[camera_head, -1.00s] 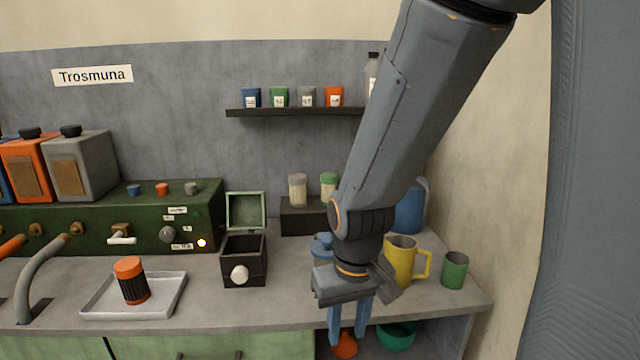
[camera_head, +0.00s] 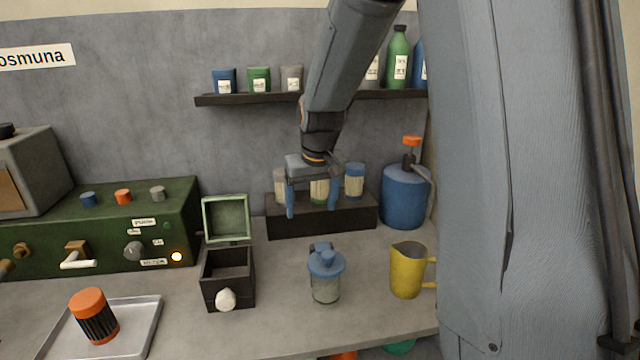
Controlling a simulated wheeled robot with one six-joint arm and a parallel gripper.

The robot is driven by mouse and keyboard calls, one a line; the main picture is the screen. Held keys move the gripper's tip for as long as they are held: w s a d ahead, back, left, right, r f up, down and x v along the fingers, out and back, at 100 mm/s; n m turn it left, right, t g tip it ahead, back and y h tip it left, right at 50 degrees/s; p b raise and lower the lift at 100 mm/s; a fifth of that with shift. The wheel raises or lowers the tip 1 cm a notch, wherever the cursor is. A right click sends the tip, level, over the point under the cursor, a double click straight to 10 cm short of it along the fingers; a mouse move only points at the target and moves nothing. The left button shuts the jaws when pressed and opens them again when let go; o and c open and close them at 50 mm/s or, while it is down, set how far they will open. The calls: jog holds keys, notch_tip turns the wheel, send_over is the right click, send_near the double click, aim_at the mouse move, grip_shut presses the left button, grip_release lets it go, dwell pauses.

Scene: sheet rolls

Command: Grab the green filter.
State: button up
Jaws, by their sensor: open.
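The green filter (camera_head: 319,191) stands upright in the dark rack (camera_head: 322,221) at the back of the counter, the middle one of three. It has a pale body; its top is hidden behind my gripper. My gripper (camera_head: 311,212) is open and points down in front of the rack. In the picture its two blue fingers lie to the left and right of the green filter. I cannot tell whether they are around it or only in front of it.
A grey-topped filter (camera_head: 280,186) and a blue-topped filter (camera_head: 355,181) flank it closely. The shelf (camera_head: 320,97) with tubs and bottles is above, behind my arm. A blue jug (camera_head: 404,196) stands right of the rack, a blue-lidded jar (camera_head: 325,279) and yellow pitcher (camera_head: 406,272) in front.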

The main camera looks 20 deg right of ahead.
notch_tip(320, 180, up, 3)
jog(key=t, duration=0.1)
send_over(320, 184)
jog(key=d, duration=0.1)
jog(key=shift+w+m, duration=0.2)
jog(key=shift+m, duration=0.2)
jog(key=shift+w+d+f+p, duration=0.15)
jog(key=shift+w+f+p, duration=0.25)
jog(key=shift+f, duration=0.15)
jog(key=p+x, duration=0.3)
jog(key=x, duration=0.3)
jog(key=shift+f, duration=0.15)
jog(key=shift+s, duration=0.1)
jog(key=c, duration=1.4)
jog(key=shift+o, duration=0.2)
jog(key=shift+r+b, duration=0.25)
jog(key=shift+b, duration=0.3)
